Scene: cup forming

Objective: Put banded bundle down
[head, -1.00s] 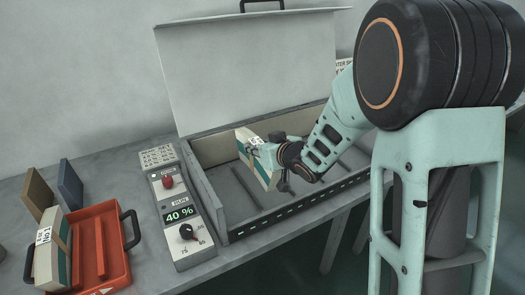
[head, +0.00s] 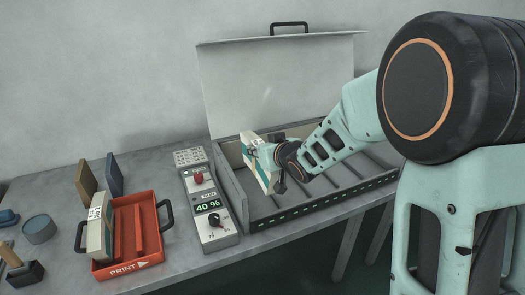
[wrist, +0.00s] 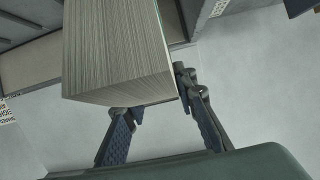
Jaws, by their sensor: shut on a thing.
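A banded bundle (head: 265,170), a cream block with a teal strip, is held upright and slightly tilted over the left part of the long open box in the head view. My gripper (head: 279,163) is shut on it from the right. In the wrist view the bundle (wrist: 120,60) shows its layered sheet edges, between my two fingers (wrist: 155,108). The bundle seems clear of the box floor, but I cannot tell its height. A second banded bundle (head: 96,235) stands in the red tray (head: 152,238).
The box (head: 262,220) has low walls, dark floor slats and a raised lid (head: 285,85). A control panel (head: 211,212) reading 40 % stands at its left.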

